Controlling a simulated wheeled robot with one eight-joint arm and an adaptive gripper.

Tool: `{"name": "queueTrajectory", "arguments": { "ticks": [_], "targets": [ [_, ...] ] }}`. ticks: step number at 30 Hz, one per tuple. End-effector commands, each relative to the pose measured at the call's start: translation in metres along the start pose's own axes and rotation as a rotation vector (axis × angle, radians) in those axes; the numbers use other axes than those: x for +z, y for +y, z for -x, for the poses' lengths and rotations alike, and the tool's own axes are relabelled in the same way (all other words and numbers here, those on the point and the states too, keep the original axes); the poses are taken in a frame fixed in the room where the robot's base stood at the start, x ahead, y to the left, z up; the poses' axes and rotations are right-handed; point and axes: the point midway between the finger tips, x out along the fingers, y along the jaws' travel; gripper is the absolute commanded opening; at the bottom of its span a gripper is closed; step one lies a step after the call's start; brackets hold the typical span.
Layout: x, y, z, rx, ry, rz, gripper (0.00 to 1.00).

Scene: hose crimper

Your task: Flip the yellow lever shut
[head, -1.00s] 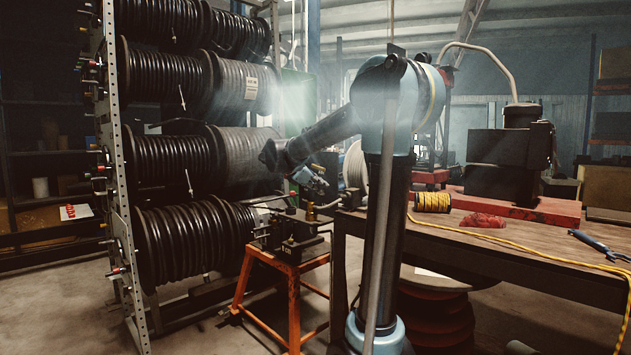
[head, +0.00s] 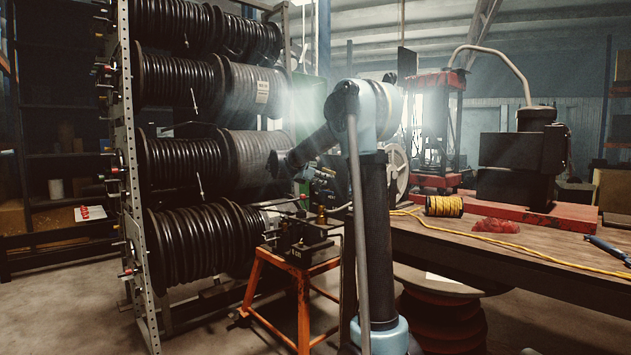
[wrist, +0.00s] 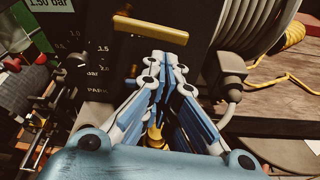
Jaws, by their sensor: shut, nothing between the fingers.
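The yellow lever (wrist: 150,30) shows in the wrist view as a horizontal yellow bar in front of a dark panel, just beyond my fingertips. My gripper (wrist: 165,62) is shut and empty, its tips slightly below the bar in the picture; I cannot tell whether they touch it. The lever cannot be made out there.
The panel has a scale (wrist: 98,62) marked up to PARK and a "1.50 bar" display (wrist: 50,5). A brass fitting (wrist: 154,135) sits behind my fingers. A hose rack (head: 140,200) stands left, a wooden bench (head: 500,255) with a yellow cord spool (head: 443,206) right.

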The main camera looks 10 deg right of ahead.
Motion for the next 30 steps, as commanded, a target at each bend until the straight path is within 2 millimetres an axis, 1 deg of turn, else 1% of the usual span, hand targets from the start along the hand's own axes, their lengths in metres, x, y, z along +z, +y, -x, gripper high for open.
{"name": "queueTrajectory", "arguments": {
  "ticks": [1,3,9,22,30],
  "targets": [
    [0.0,-0.001,-0.007,-0.001,0.0,-0.001,0.0],
    [0.0,-0.001,-0.015,-0.001,0.0,-0.001,0.0],
    [0.0,0.0,-0.027,0.001,0.001,0.0,0.0],
    [0.001,0.0,-0.028,-0.002,0.001,0.008,0.0],
    [0.018,-0.003,-0.022,-0.034,0.001,0.098,0.0]
  ]
}}
